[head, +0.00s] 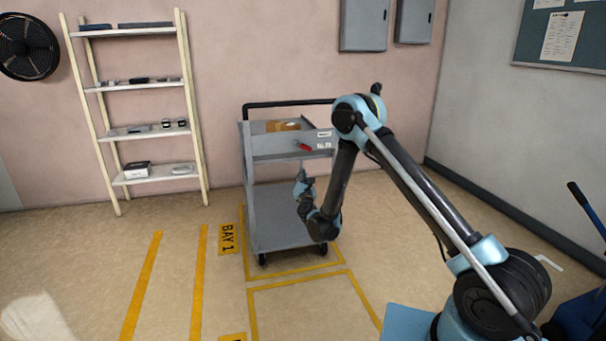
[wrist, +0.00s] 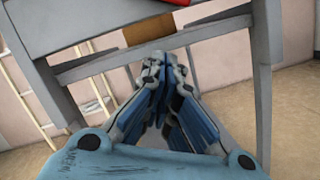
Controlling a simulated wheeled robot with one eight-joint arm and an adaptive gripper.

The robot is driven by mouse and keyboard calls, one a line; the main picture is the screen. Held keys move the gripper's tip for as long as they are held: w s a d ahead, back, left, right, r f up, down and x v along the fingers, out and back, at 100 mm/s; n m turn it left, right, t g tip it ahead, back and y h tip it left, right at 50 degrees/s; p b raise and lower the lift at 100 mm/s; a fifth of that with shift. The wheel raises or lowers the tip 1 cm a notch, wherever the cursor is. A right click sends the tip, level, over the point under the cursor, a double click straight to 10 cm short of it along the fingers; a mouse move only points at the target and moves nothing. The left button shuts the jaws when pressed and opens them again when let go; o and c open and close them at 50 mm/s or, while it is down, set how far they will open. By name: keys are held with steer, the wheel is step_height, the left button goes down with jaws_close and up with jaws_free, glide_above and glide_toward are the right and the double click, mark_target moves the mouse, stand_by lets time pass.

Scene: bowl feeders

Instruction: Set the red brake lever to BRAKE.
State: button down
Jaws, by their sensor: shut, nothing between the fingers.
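The red brake lever (head: 304,147) sits on the near face of the grey cart (head: 268,199), just under its top tray. It slants down to the right, beside small white labels (head: 324,139) too small to read. In the wrist view, a red piece (wrist: 178,2) that appears to be the lever shows at the top edge, mostly cut off. My gripper (head: 302,174) is below the lever and apart from it, in front of the cart's open middle. In the wrist view, my gripper (wrist: 165,62) is shut and empty, its fingertips together and pointing toward the cart.
The cart stands in a yellow-marked floor bay labelled BAY 1 (head: 227,238). A brown item (head: 283,126) lies on its top tray, and a black handle (head: 290,103) runs behind. A shelf rack (head: 140,130) stands at left. The floor left of the cart is clear.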

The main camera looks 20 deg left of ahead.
mark_target(303, 146)
steer(key=w+a+r, duration=0.2)
steer(key=w+r, duration=0.3)
steer(key=w, duration=0.3)
steer(key=shift+w+a, duration=0.15)
steer(key=shift+a+r, duration=0.15)
stand_by(0.3)
